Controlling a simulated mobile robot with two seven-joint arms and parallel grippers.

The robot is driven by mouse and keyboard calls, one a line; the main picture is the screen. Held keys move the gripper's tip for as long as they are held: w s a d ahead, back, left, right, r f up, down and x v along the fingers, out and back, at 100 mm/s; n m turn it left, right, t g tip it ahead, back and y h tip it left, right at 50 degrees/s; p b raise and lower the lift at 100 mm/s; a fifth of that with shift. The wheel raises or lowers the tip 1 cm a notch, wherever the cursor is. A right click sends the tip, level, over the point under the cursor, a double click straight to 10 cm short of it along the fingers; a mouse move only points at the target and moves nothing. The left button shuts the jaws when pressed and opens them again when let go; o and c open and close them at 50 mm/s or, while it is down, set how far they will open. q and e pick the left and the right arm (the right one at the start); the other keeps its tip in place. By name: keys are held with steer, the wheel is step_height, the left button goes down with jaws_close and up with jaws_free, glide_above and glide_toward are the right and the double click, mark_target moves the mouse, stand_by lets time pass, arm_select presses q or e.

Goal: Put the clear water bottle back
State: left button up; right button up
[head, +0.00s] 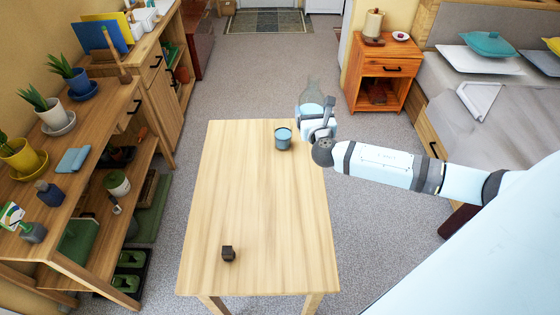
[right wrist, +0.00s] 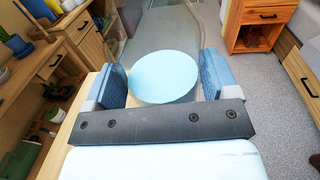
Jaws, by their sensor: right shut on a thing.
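The clear water bottle (head: 312,90) is see-through, with a pale blue tint low down. It is at the far right corner of the table in the head view. My right gripper (head: 318,118) is shut on it. In the right wrist view, the right gripper (right wrist: 165,85) has its fingers on both sides of a pale blue round face, and the clear bottle (right wrist: 160,38) stretches away beyond it. Whether the bottle's base touches the table is hidden by the gripper. My left gripper is not in view.
The wooden table (head: 245,205) holds a blue cup (head: 283,139) just left of the right gripper and a small dark block (head: 228,253) near the front. A shelf unit (head: 110,110) with plants stands left. An orange nightstand (head: 382,72) and a bed are at right. The table's middle is clear.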

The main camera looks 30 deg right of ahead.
steer(key=s+a+r+m+h+b, duration=0.15)
steer(key=a+b, duration=0.25)
steer(key=a, duration=0.4)
steer(key=s+a+r+b, duration=0.2)
steer(key=s+a+b, duration=0.1)
steer(key=a, duration=0.4)
steer(key=shift+g, duration=0.4)
step_height(320, 180, down, 20)
steer(key=b, duration=0.4)
steer(key=shift+a+r, duration=0.1)
steer(key=shift+r, duration=0.05)
steer(key=shift+f, duration=0.25)
steer(key=shift+f, duration=0.1)
